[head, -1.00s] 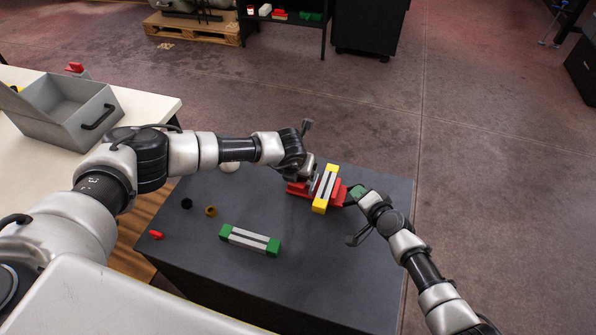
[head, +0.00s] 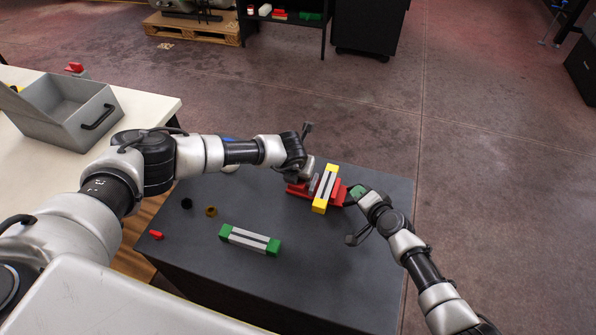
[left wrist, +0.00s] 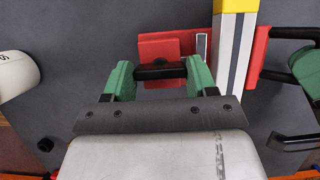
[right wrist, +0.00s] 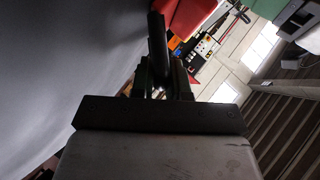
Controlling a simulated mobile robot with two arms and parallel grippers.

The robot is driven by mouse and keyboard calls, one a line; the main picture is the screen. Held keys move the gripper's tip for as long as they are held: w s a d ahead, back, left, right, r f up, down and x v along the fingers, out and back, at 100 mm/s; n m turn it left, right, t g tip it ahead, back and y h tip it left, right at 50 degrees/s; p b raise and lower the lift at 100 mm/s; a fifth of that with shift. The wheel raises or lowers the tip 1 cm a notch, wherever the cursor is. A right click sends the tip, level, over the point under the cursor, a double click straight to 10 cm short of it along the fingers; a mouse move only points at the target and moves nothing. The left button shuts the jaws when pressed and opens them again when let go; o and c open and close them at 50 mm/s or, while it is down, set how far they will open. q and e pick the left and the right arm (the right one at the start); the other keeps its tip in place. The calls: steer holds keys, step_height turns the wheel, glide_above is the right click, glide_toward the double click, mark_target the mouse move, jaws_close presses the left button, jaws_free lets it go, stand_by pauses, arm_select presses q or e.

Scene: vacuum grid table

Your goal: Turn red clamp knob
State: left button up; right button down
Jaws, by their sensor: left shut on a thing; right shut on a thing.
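The red clamp (head: 296,188) lies on the dark table with a yellow-ended grey bar (head: 319,203) across it. In the left wrist view the clamp's red block (left wrist: 160,48) has a black knob bar (left wrist: 160,71) beside it. My left gripper (head: 305,178) is at the clamp's left end; its green fingers (left wrist: 160,76) are shut on the black knob bar. My right gripper (head: 352,195) is at the clamp's right end, shut on a dark handle (right wrist: 157,45). The red clamp also shows above it in the right wrist view (right wrist: 192,15). My left wrist partly hides the knob in the head view.
A green-ended grey bar (head: 250,240) lies at the table's front. A black ring (head: 187,203), a brown ring (head: 211,211) and a small red piece (head: 156,235) lie left of it. A grey bin (head: 65,113) stands on the white table.

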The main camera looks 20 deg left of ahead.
arm_select(q)
steer(key=shift+a, duration=0.1)
steer(key=m+h, duration=0.2)
steer(key=m, duration=0.2)
steer(key=shift+a+m, duration=0.1)
steer(key=shift+m, duration=0.3)
steer(key=m+g+h, duration=0.1)
steer(key=m, duration=0.2)
steer(key=m+g, duration=0.1)
steer(key=m, duration=0.2)
steer(key=shift+w+m+h, duration=0.1)
steer(key=shift+m+h, duration=0.2)
steer(key=shift+h, duration=0.1)
steer(key=m+g, duration=0.1)
steer(key=m, duration=0.1)
steer(key=m+g, duration=0.1)
steer(key=m, duration=0.2)
steer(key=shift+w+h, duration=0.1)
steer(key=shift+h, duration=0.3)
steer(key=shift+m+g, duration=0.9)
steer(key=shift+m, duration=1.5)
steer(key=o, duration=0.9)
steer(key=shift+o, duration=0.2)
